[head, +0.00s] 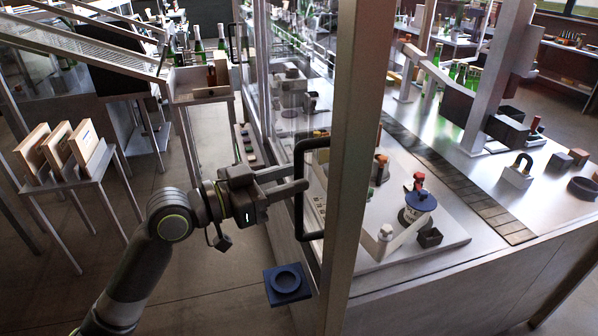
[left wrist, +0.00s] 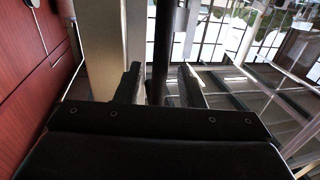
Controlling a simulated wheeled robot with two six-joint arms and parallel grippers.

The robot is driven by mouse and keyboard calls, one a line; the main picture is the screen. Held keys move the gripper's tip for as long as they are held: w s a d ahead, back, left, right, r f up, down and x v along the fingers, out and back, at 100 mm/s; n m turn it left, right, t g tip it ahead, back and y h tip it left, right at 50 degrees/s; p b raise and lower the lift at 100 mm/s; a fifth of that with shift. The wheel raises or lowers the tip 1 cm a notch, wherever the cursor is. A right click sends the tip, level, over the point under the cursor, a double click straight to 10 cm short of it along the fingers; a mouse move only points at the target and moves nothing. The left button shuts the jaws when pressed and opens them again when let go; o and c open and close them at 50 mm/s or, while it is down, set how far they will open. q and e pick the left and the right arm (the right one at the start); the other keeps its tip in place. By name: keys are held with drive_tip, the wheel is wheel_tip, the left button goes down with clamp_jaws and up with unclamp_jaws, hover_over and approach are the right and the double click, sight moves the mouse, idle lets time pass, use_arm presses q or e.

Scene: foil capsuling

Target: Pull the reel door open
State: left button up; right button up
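The reel door's handle (head: 300,205) is a black upright bar, bent at both ends, on a metal-framed glazed door (head: 349,190). My left gripper (head: 305,184) reaches it from the left, at about the middle of the bar. In the left wrist view the handle bar (left wrist: 160,45) stands between the two fingers of my left gripper (left wrist: 160,88), with a gap showing on each side. The fingers are apart and do not appear to clamp the bar. The door looks shut, though its seam is hard to make out. My right gripper is not in view.
A blue square holder (head: 287,283) sticks out below the handle. Behind the glazing is a worktop (head: 430,248) with a blue-topped reel unit (head: 420,203). A side table (head: 70,187) with wooden boxes stands at the left. Floor (head: 215,285) is clear in front of the door.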

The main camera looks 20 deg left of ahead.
use_arm(q)
drive_tip(key=shift+x, duration=1.25)
clamp_jaws()
